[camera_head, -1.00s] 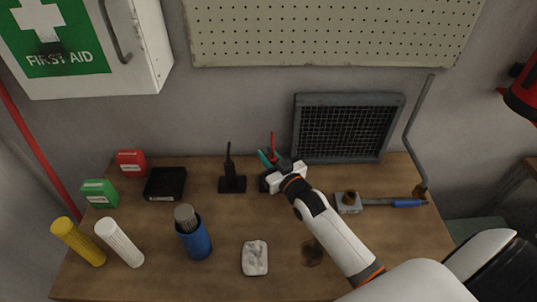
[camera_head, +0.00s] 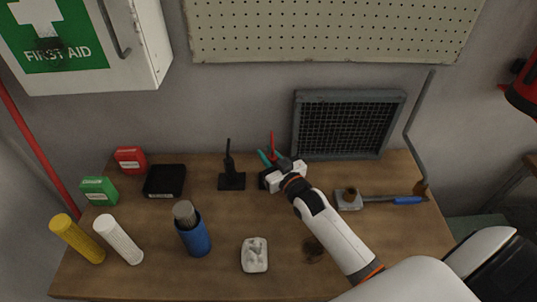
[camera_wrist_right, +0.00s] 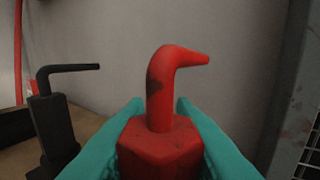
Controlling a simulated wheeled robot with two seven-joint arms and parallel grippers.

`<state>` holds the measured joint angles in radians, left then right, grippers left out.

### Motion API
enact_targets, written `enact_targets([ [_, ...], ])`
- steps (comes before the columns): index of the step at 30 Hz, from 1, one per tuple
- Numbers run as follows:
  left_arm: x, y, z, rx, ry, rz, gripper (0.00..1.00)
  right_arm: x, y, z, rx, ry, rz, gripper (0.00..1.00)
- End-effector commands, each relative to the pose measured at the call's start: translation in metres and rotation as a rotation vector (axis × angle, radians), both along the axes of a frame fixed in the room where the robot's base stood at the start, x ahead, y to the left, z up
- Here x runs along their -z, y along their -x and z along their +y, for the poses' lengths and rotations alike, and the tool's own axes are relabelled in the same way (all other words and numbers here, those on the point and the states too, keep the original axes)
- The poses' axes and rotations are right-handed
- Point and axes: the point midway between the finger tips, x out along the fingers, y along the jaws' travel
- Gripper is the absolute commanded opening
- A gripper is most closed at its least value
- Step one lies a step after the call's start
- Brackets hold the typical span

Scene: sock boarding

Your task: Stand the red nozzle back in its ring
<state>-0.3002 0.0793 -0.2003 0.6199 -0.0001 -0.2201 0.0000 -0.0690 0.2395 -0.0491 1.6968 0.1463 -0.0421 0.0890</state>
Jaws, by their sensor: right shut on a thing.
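The red nozzle (camera_wrist_right: 162,140) has a six-sided body and a bent tip with dark wear, and stands upright between the teal fingers of my right gripper (camera_wrist_right: 160,135), which is shut on it. In the head view the nozzle's red tip (camera_head: 274,144) rises above my right gripper (camera_head: 269,158) at the back of the bench. A dark base (camera_head: 263,181) shows beside and under the gripper, mostly hidden; I cannot tell whether it is the ring or whether the nozzle touches it. My left gripper is out of view.
A black nozzle in a black holder (camera_head: 231,178) stands just left of my right gripper. A grey grille (camera_head: 346,125) stands close on the right.

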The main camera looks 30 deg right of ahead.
Motion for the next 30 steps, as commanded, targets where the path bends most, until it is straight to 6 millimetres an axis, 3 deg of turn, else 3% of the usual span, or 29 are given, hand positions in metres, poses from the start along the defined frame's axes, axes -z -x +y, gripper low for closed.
enact_targets([
  [8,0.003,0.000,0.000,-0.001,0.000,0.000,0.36,0.004,0.000,0.000,0.000,0.000,-0.001,0.00],
  [9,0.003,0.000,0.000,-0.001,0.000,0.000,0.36,0.004,0.000,0.000,0.000,0.000,-0.001,0.25],
  [14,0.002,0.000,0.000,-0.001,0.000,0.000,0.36,0.004,0.000,0.000,0.000,0.000,-0.001,0.49],
  [23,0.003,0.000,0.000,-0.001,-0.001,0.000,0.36,0.005,0.002,0.000,0.000,0.000,0.001,0.49],
  [26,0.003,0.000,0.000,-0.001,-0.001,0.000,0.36,0.006,0.011,-0.001,0.000,0.000,0.001,0.49],
  [30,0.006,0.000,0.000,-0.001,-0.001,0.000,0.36,0.006,0.037,-0.002,-0.001,0.000,0.003,0.49],
])
